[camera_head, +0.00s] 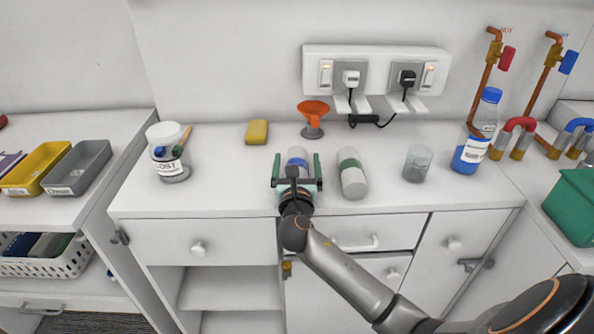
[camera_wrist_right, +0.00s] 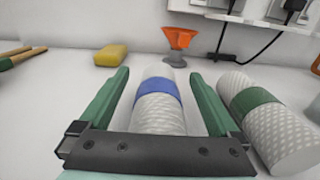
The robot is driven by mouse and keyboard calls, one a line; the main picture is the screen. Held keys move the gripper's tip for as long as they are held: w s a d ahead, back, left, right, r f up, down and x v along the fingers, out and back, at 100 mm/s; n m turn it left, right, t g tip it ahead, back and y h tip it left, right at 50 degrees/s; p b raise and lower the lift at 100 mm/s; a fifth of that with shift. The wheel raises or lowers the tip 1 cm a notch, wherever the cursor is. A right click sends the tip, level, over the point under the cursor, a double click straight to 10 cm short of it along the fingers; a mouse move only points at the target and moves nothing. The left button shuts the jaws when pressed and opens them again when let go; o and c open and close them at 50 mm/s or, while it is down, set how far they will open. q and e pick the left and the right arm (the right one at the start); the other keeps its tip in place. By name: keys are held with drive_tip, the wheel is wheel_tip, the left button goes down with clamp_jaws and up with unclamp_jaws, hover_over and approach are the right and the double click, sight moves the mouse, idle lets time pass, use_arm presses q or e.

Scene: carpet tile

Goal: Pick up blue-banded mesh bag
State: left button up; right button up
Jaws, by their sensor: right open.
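The blue-banded mesh bag (camera_wrist_right: 158,98) is a pale cylinder with a blue band, lying on the white counter. In the head view the same blue-banded bag (camera_head: 297,157) is partly hidden by my gripper. My right gripper (camera_head: 296,162) is open, with its green fingers on either side of the bag. In the right wrist view the fingers of my right gripper (camera_wrist_right: 160,85) stand left and right of the bag with gaps. A similar green-banded mesh bag (camera_head: 352,174) lies just to the right, close to the right finger. My left gripper is not in view.
A yellow sponge (camera_head: 257,132) and an orange funnel (camera_head: 313,118) are behind. A labelled jar (camera_head: 169,152) stands left. A glass beaker (camera_head: 417,163) and a blue-capped bottle (camera_head: 475,135) stand right. Sockets with plugs (camera_head: 375,75) are on the wall.

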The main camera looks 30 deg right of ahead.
drive_tip(key=shift+c, duration=0.3)
drive_tip(key=c, duration=1.4)
